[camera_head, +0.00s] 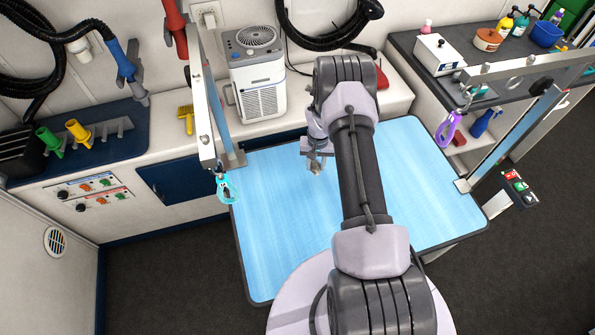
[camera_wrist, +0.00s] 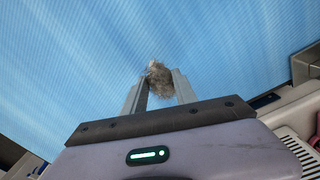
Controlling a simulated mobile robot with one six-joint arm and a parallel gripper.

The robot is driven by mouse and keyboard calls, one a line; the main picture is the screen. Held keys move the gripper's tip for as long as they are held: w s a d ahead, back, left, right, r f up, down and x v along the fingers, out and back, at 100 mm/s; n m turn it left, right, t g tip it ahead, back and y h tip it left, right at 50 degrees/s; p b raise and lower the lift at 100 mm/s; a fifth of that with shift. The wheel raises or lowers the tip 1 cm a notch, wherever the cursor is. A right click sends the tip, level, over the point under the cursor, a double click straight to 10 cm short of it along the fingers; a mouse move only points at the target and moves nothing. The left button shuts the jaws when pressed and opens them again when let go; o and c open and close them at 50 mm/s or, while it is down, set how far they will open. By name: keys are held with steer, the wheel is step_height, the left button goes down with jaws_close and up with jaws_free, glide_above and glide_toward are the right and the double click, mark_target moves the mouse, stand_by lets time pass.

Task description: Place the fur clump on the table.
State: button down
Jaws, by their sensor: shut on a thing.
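The fur clump (camera_wrist: 159,79) is a small grey-brown tuft between my gripper's fingertips in the wrist view. My gripper (camera_wrist: 158,88) is shut on it. In the head view my gripper (camera_head: 317,167) is over the back middle part of the blue grooming table (camera_head: 290,225), with the clump (camera_head: 315,169) just visible at its tips. The table surface fills the background of the wrist view. I cannot tell whether the clump touches the table or hangs a little above it.
A white dryer unit (camera_head: 257,80) stands behind the table. The table's left and front areas are clear.

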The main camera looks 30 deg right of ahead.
glide_above(284, 177)
steer(key=shift+w+f, duration=0.15)
steer(key=shift+f, duration=0.45)
steer(key=shift+f+b, duration=0.4)
steer(key=shift+f, duration=1.3)
steer(key=shift+f, duration=0.1)
steer(key=shift+f+b, duration=0.1)
steer(key=shift+b, duration=0.25)
steer(key=c, duration=1)
jaws_free()
steer(key=shift+o, duration=0.2)
